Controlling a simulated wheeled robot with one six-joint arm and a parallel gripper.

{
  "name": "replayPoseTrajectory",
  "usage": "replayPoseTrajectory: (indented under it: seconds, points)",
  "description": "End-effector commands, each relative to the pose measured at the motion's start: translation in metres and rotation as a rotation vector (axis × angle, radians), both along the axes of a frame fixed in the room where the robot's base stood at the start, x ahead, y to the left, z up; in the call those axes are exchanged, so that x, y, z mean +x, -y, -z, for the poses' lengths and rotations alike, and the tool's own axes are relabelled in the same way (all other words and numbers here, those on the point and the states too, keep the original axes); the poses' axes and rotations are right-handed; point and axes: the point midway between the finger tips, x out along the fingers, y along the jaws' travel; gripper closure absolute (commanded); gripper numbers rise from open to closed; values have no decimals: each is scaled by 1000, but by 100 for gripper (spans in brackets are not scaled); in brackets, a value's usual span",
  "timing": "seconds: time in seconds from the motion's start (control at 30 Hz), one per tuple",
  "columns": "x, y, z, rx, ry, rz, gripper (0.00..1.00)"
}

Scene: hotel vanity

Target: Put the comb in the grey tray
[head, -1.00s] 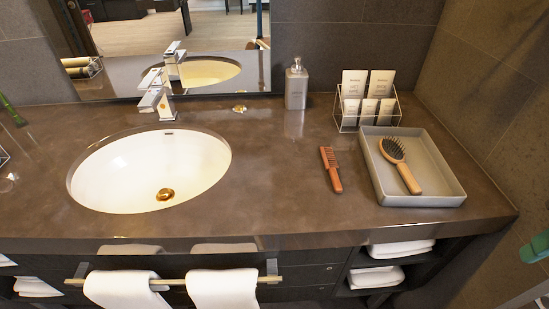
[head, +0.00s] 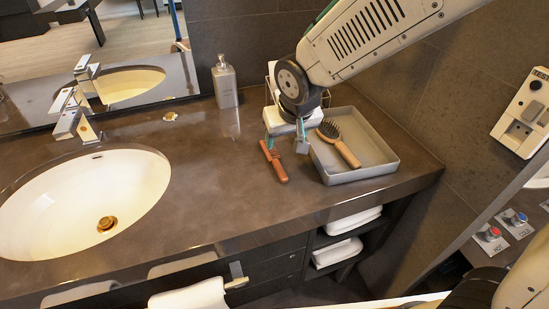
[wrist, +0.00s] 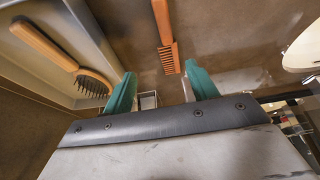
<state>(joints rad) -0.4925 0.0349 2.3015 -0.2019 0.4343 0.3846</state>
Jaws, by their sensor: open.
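The reddish-brown wooden comb (head: 274,165) lies on the counter just left of the grey tray (head: 376,151). My gripper (head: 286,138) is open and empty, above the counter near the comb's far end. In the wrist view, the comb (wrist: 167,42) points toward the gap between the teal fingers of my gripper (wrist: 160,82), its teeth nearest them. The grey tray also shows at the upper left of the wrist view (wrist: 86,22). My arm hides part of the tray's far left side in the head view.
A wooden hairbrush (head: 340,146) lies inside the tray, with bare tray floor to its right. A grey soap bottle (head: 224,82) stands at the back. The sink (head: 85,200) is left of the comb, with clear counter between. A tiled wall (head: 430,100) borders the right.

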Motion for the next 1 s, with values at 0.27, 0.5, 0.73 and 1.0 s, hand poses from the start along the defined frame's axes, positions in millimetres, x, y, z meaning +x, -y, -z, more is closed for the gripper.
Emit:
replayPoseTrajectory:
  seconds: [0.27, 0.5, 0.73, 1.0]
  points:
    - [11, -9, 27, 4, 3, -6, 42]
    - [20, -18, 56, 3, 1, -7, 42]
    - [28, -21, 76, 4, 3, -6, 42]
    - [29, -22, 76, 4, 5, -7, 53]
